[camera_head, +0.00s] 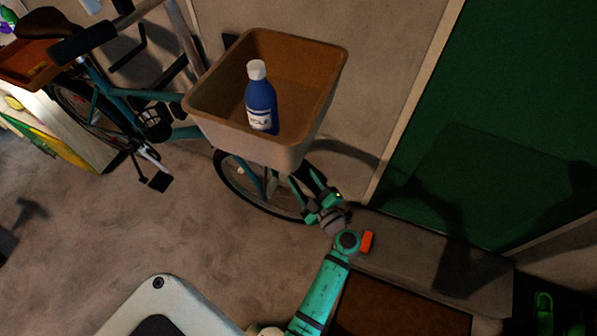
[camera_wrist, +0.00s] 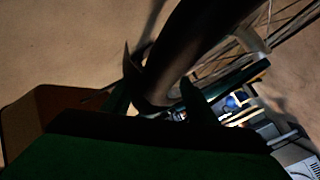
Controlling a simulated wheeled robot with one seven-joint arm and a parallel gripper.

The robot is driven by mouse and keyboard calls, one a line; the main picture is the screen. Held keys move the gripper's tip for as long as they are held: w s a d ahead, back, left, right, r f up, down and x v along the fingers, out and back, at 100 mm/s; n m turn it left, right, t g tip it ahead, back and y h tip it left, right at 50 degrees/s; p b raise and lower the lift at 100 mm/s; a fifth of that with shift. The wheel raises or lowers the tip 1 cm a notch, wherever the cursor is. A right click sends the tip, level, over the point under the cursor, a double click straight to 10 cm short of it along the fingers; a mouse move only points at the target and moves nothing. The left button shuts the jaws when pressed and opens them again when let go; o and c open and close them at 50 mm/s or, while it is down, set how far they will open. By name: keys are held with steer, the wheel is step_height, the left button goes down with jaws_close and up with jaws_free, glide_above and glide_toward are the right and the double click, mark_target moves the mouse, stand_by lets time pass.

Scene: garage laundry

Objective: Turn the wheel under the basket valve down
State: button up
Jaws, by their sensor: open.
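The bicycle's front wheel (camera_head: 262,210) stands under the tan basket (camera_head: 215,118), partly hidden by it and by my gripper. The valve cannot be made out in either view. My gripper (camera_head: 312,193) is at the right side of the wheel, low under the basket. In the wrist view the dark tyre (camera_wrist: 190,45) runs close up to my gripper (camera_wrist: 160,92) and seems to pass between its two fingers. The fingers are apart. Whether they touch the tyre cannot be told. Thin spokes (camera_wrist: 235,50) show to the right of the tyre.
A blue bottle (camera_head: 261,100) with a white cap stands in the basket. A grey ledge (camera_head: 420,258) with a small orange object (camera_head: 367,241) lies right of my gripper, below a green panel (camera_head: 510,120). The concrete floor (camera_head: 110,230) left of the wheel is mostly clear.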

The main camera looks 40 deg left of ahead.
steer(key=shift+x, duration=0.8)
steer(key=shift+c, duration=0.3)
